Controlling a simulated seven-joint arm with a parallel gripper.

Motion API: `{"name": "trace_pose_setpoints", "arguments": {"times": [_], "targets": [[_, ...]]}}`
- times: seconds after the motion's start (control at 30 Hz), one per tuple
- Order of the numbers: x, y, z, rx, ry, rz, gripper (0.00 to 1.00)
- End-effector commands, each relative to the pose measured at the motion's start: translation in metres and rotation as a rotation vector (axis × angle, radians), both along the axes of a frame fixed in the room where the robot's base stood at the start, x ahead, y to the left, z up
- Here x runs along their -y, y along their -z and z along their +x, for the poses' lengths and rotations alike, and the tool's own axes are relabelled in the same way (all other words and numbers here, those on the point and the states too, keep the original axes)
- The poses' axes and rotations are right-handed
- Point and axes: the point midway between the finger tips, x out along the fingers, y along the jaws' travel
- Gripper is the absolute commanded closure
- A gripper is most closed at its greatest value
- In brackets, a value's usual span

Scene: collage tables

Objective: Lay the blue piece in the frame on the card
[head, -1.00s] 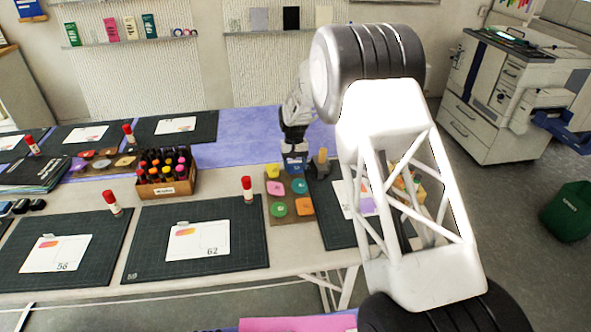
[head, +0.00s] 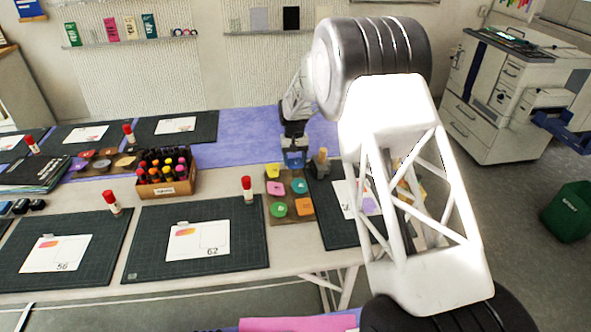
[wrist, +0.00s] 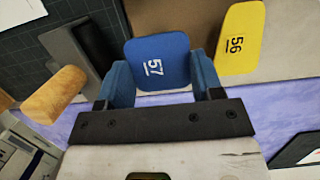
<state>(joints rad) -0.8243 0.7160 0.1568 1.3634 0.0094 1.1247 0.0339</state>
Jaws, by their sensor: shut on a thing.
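The blue piece (wrist: 157,62), marked 57, is between the fingers of my gripper (wrist: 162,82) in the wrist view. My gripper is shut on it. In the head view my gripper (head: 293,148) holds the blue piece (head: 294,159) at the back edge of the brown board (head: 289,222); I cannot tell the height. Cards with printed frames lie on dark mats: one marked 62 (head: 199,241), one marked 56 (head: 55,253), and one on the right (head: 347,196). My arm partly hides the right card and its number.
Yellow (head: 273,171), pink (head: 276,188), teal (head: 299,186), green (head: 278,209) and orange (head: 304,206) pieces lie on the board. A wooden-handled stamp-like thing (head: 321,160) stands close right of my gripper. A glue stick (head: 247,190) and marker box (head: 166,187) stand left.

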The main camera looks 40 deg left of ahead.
Motion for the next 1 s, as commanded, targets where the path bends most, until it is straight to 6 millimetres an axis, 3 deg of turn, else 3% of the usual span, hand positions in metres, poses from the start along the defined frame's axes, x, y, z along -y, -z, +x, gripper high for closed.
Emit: {"name": "trace_pose_setpoints", "arguments": {"times": [0.6, 1.0], "targets": [[0.000, -0.022, 0.000, 0.000, 0.000, 0.000, 0.51], [0.000, -0.026, 0.000, 0.000, 0.000, 0.000, 0.51]]}}
